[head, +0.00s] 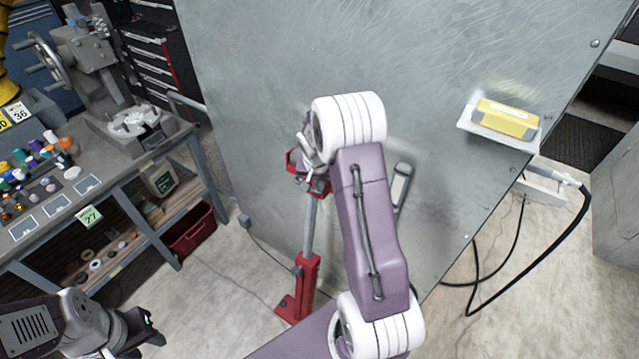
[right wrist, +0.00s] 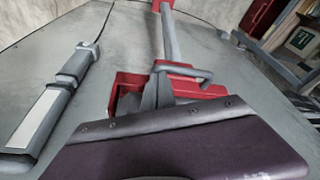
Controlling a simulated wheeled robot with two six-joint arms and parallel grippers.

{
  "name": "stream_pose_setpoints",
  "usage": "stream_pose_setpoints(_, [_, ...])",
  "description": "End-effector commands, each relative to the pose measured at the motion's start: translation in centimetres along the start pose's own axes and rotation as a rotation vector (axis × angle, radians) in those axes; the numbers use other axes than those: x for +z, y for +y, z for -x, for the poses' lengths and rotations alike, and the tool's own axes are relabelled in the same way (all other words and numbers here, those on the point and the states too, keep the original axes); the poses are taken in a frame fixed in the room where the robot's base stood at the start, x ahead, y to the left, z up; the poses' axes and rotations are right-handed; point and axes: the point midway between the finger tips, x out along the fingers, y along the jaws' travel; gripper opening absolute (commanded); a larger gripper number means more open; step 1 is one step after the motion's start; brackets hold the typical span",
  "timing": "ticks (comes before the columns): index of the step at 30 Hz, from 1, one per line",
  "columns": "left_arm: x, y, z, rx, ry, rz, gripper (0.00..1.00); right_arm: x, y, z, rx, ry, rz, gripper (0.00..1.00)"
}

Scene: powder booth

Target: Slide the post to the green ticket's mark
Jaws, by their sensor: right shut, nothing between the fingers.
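The post has a red foot and sleeve (head: 305,280), a grey rod (head: 309,225) and a red head, standing in front of the large metal panel. In the right wrist view the red head (right wrist: 128,90) has a grey bar handle (right wrist: 185,70). My right gripper (head: 308,155) is at this head, partly hidden by my wrist; its grey fingers (right wrist: 155,97) are shut and empty beside the handle. Contact is unclear. A green ticket (head: 89,216) reading 27 hangs on the workbench's front edge. My left gripper (head: 145,330) is low at left; its opening is unclear.
The metal panel (head: 260,60) fills the middle. A grey device with a pale strip (head: 401,185) is on it, also in the wrist view (right wrist: 40,115). A yellow block sits on a white tray (head: 465,126). Workbench (head: 85,165) and red bin (head: 190,235) stand left.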

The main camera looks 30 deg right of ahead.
Motion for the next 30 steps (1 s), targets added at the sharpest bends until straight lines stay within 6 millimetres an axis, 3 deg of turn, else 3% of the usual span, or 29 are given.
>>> stream_pose_setpoints(5, [0.3, -0.1, -3.3, 0.0, 0.0, 0.0, 0.36, 1.4, -0.1, -3.0, 0.001, -0.002, 0.001, 0.0])
stream_pose_setpoints(15, [1.2, -0.2, -11.8, 0.0, 0.0, 0.0, 0.36, 4.5, -0.3, -10.7, 0.003, -0.005, 0.001, 0.0])
stream_pose_setpoints(18, [1.3, -0.2, -12.4, 0.0, 0.0, 0.0, 0.36, 4.8, -0.3, -11.3, 0.003, -0.006, 0.001, 0.0])
stream_pose_setpoints(30, [1.2, -0.2, -11.8, 0.0, 0.0, 0.0, 0.36, 4.5, -0.4, -10.6, 0.001, -0.002, 0.001, 0.0])
